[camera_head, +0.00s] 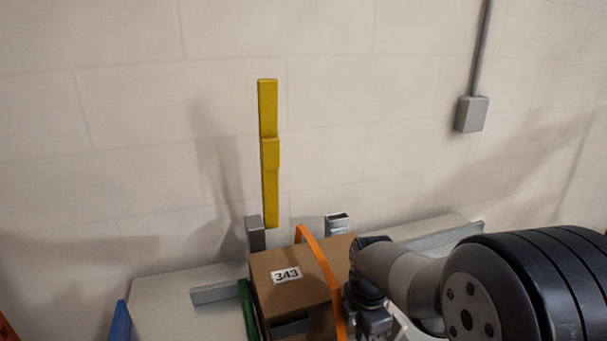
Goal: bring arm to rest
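My arm reaches in from the right edge, with its large dark joint close to the camera. Its end, with my gripper (372,322), points down at the bottom of the picture, just right of an orange strip. The fingers are not clearly seen, so I cannot tell whether they are open or shut, or whether they hold anything.
A brown box (275,262) labelled 343 stands on a pale surface (165,300) by the wall. A yellow upright bar (268,150) stands behind. A blue panel (121,322) is lower left.

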